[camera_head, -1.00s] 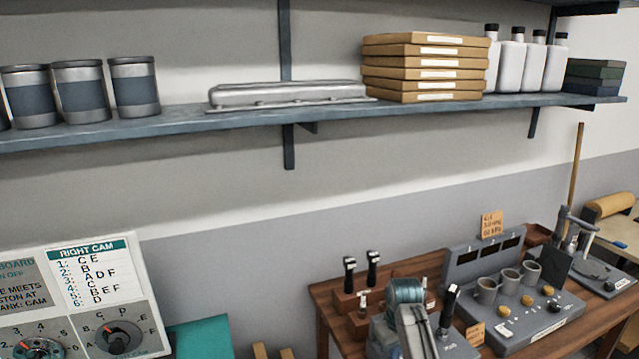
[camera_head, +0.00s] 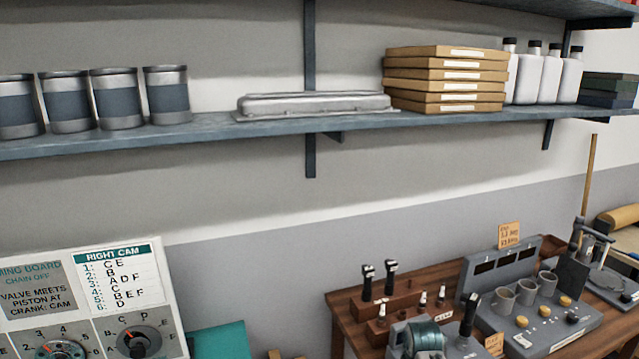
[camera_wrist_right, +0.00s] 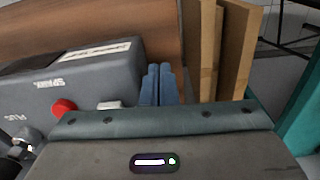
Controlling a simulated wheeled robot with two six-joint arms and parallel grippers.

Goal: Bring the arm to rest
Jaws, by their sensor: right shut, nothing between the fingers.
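My right gripper (camera_wrist_right: 157,85) shows in the right wrist view. Its two blue fingers lie side by side, shut and empty. Beside them on the left is a grey box with a red button (camera_wrist_right: 64,107); I cannot tell whether they touch. What looks like a teal and grey joint of my arm (camera_head: 424,335) shows at the bottom edge of the head view, in front of the bench. No fingertips show in the head view. My left gripper is not in view.
The wooden bench (camera_head: 347,318) carries a grey console with several cups (camera_head: 526,290) and black-handled tools (camera_head: 390,278). A timing board (camera_head: 95,300) stands at lower left. A wall shelf (camera_head: 200,135) holds cans, a metal cover, boxes and bottles. Tan boards (camera_wrist_right: 236,50) stand right of the fingers.

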